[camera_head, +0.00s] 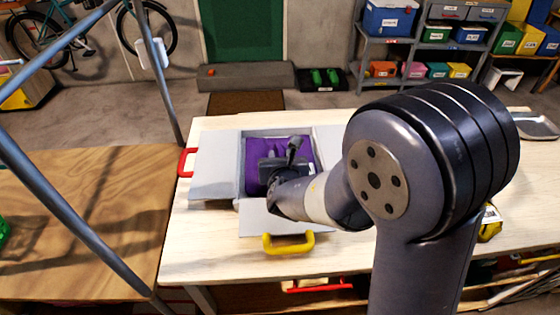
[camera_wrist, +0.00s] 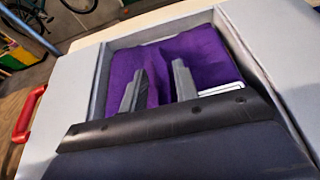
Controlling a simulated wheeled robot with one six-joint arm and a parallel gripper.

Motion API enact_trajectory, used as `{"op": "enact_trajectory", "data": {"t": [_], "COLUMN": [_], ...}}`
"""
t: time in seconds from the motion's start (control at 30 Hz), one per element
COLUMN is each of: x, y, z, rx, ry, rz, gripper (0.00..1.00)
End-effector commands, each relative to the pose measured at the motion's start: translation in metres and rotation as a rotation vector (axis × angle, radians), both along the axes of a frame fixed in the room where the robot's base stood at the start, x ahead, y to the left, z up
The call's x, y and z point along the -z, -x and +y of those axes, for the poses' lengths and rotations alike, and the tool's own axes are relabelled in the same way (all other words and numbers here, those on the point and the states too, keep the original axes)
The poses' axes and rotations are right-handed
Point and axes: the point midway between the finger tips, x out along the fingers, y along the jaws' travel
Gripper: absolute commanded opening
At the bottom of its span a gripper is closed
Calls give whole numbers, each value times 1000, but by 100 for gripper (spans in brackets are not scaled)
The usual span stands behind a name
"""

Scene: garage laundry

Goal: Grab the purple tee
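The purple tee (camera_head: 257,152) lies folded inside an open grey box (camera_head: 217,178) on the light wooden table. In the wrist view the tee (camera_wrist: 205,50) fills most of the box's inside, with a small white item (camera_wrist: 220,88) at its right edge. My gripper (camera_head: 285,160) is over the box. In the wrist view the two fingers of my gripper (camera_wrist: 160,82) stand apart, pointing at the tee with purple cloth visible between them. Whether the fingertips touch the cloth is hard to tell. My gripper hides part of the tee in the head view.
The box's flaps lie spread open, with a red handle (camera_head: 186,162) at left and a yellow handle (camera_head: 288,243) in front. A metal frame (camera_head: 72,222) stands left of the table. A yellow item (camera_head: 490,224) sits at right, partly behind my arm.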

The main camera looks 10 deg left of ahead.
Motion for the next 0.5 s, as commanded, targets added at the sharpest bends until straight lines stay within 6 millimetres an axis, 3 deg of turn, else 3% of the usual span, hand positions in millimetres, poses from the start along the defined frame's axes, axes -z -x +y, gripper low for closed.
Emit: {"op": "enact_trajectory", "data": {"t": [0.33, 0.5], "x": [0, -1], "y": [0, 0], "z": [0, 0], "rx": [0, 0], "ry": [0, 0], "rz": [0, -1], "gripper": [0, 0]}}
